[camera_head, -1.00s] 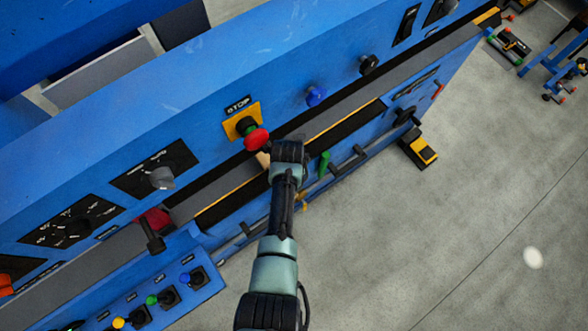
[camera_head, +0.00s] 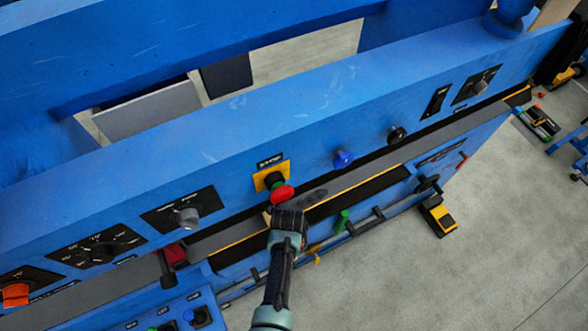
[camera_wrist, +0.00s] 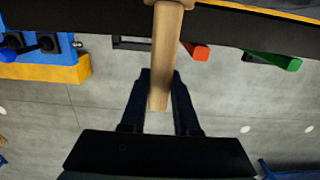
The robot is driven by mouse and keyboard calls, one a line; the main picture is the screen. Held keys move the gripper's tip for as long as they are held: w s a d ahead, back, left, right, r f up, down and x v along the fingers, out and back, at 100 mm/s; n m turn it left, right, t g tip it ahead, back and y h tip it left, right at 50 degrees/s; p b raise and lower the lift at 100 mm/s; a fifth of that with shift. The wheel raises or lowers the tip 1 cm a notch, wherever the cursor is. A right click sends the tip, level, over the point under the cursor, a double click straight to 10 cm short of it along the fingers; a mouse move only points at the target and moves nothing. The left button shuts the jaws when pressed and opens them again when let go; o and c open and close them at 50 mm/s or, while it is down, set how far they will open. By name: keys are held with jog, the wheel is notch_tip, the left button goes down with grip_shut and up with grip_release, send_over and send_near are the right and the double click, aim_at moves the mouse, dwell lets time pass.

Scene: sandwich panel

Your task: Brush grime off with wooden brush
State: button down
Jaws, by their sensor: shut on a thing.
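The wooden brush (camera_wrist: 165,50) shows in the wrist view as a light wooden handle running from the top edge down between my fingers; its head is out of view. My gripper (camera_wrist: 160,90) is shut on this handle. In the head view my gripper (camera_head: 288,218) is over the grey ledge of the blue machine, just below the red stop button, and a small bit of the brush (camera_head: 266,217) shows at its left. A dark smudge, seemingly grime (camera_head: 313,195), lies on the ledge (camera_head: 350,177) right of the button. Bristle contact is hidden.
The red stop button (camera_head: 282,195) sticks out close above my gripper. A blue knob (camera_head: 343,159) and black knob (camera_head: 396,135) are on the panel to the right. A green handle (camera_head: 342,222) and dark rail run below the ledge. The floor (camera_head: 400,285) is clear at lower right.

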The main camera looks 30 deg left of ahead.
dwell(0.3)
jog(key=shift+w+d+f+b, duration=0.15)
jog(key=shift+w+d+b, duration=0.15)
jog(key=shift+w+b, duration=0.1)
jog(key=shift+w+d+b, duration=0.55)
jog(key=shift+w+d, duration=0.45)
jog(key=shift+w, duration=0.25)
jog(key=shift+w+d+b, duration=0.55)
jog(key=shift+w+d, duration=0.1)
jog(key=shift+w, duration=0.25)
jog(key=shift+w+d+b, duration=0.5)
jog(key=shift+w+d, duration=0.15)
jog(key=shift+w, duration=0.3)
